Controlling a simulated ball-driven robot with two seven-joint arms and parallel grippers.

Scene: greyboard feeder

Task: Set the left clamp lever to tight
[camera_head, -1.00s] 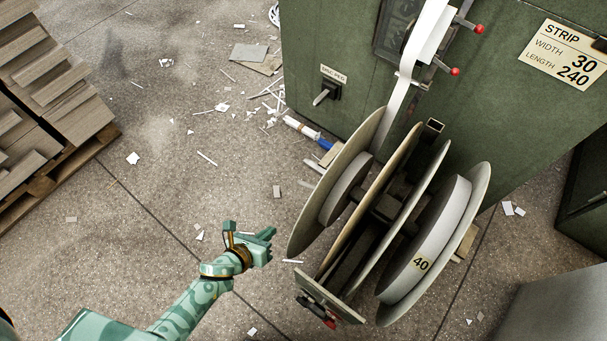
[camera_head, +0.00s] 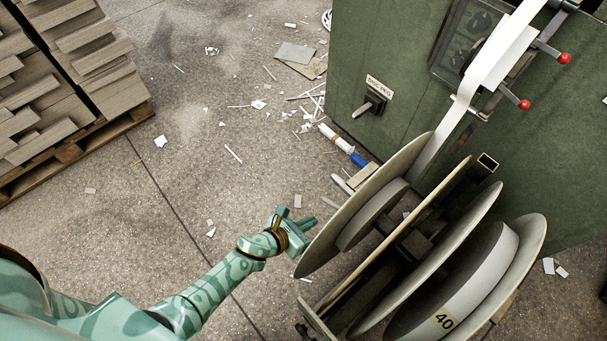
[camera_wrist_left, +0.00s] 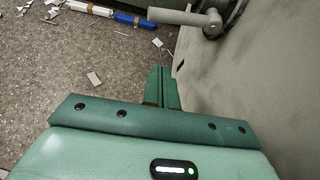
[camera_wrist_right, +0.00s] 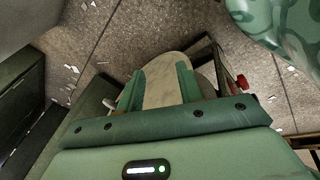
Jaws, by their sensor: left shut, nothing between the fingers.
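In the left wrist view, a pale grey lever (camera_wrist_left: 185,16) with a round hub sits at the top, beside the broad face of the left reel (camera_wrist_left: 245,90). I take it to be the left clamp lever; I cannot read its setting. My left gripper (camera_head: 308,223) is shut and empty, close to the left of that disc's edge. Its fingers (camera_wrist_left: 162,75) point toward the lever, apart from it. My right gripper (camera_wrist_right: 160,76) is open, with a beige surface seen beyond its fingers.
A second reel (camera_head: 490,270) marked 40 is at the right. A pallet of boards (camera_head: 60,80) stands far left. Scraps litter the floor.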

